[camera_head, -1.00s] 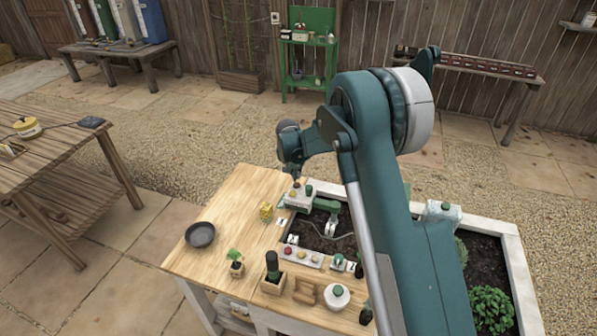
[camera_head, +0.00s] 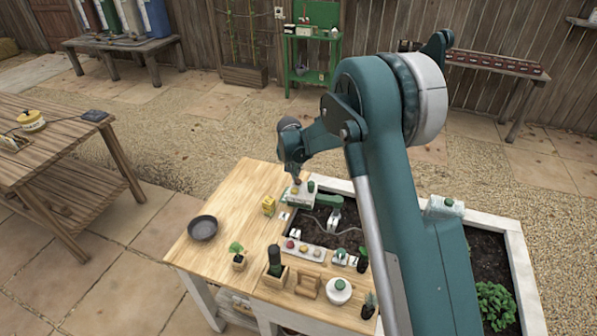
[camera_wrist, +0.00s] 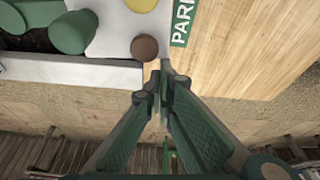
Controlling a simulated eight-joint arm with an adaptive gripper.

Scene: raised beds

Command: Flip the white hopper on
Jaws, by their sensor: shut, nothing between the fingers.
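My gripper is over the back of the near workbench, at a white unit (camera_head: 305,198) with green parts. In the wrist view, my gripper (camera_wrist: 162,75) is shut and empty, its tips just beside the edge of this white unit (camera_wrist: 112,38). The unit carries a yellow round part (camera_wrist: 141,4), a brown round knob (camera_wrist: 144,47) and a green cylinder (camera_wrist: 72,33). Contact cannot be told.
A strip of coloured knobs (camera_head: 303,249), a dark pan (camera_head: 203,228), a yellow item (camera_head: 268,206), a potted plant (camera_head: 238,257) and a white jar (camera_head: 339,291) stand on the workbench. A soil bed (camera_head: 325,218) adjoins it. The bench's left part is mostly clear.

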